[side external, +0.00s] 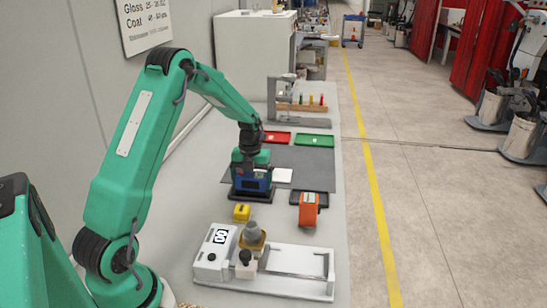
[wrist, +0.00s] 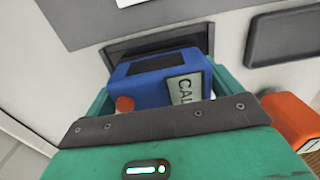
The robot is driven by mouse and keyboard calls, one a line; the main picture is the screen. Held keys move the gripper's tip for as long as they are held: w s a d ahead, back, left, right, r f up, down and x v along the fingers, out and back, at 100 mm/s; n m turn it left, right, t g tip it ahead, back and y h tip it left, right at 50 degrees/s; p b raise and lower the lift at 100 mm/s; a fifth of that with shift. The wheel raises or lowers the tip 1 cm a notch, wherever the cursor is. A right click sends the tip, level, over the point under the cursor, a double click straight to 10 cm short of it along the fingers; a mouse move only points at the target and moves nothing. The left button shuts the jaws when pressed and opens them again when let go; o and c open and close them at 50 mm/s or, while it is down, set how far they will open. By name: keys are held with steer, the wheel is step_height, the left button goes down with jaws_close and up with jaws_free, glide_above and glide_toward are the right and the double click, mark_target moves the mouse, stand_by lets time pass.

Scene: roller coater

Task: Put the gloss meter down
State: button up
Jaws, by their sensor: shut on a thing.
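The blue gloss meter (wrist: 152,82) has a dark screen, a red button and a white CAL label. It also shows in the side external view (side external: 258,184), partly hidden by my gripper. My gripper (side external: 250,172) is shut on the gloss meter, with a green jaw on each side of it in the wrist view (wrist: 160,92). A dark flat holder (side external: 240,195) lies under the meter, and its raised edge shows behind the meter in the wrist view (wrist: 150,42). I cannot tell whether the meter touches the holder.
An orange device (side external: 308,211) stands to the right by another dark holder (side external: 322,199). A yellow block (side external: 242,212) and a white roller coater (side external: 290,282) are in front. A grey mat (side external: 310,165), a white card (side external: 283,175), red (side external: 276,137) and green (side external: 314,140) trays lie behind.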

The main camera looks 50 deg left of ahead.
mark_target(251, 174)
steer(key=o, duration=0.9)
step_height(251, 174, up, 12)
steer(key=shift+r, duration=0.15)
stand_by(0.6)
